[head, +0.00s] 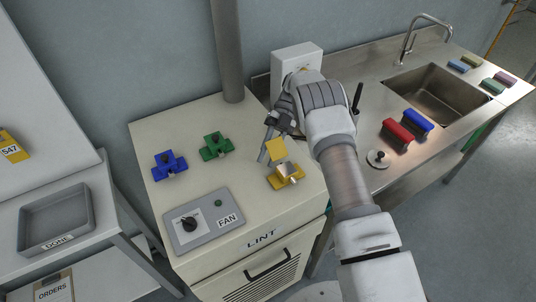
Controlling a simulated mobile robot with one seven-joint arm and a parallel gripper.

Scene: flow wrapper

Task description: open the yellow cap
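The yellow cap (276,150) is a square plate standing raised behind its yellow base (287,178), on the right part of the cream LINT cabinet top. A grey metal part shows on the base in front of the raised plate. My gripper (265,149) is just behind and left of the yellow cap, pointing down. One grey finger shows beside the plate's left edge. The other finger is not clear, and I cannot tell whether the gripper touches the cap or how far it is open.
A blue fitting (170,165) and a green fitting (216,146) sit left of the yellow one. The FAN panel (204,221) with a black knob is at the front left. A grey pipe (227,50) rises behind. Red (398,135) and blue (418,123) blocks lie on the steel counter.

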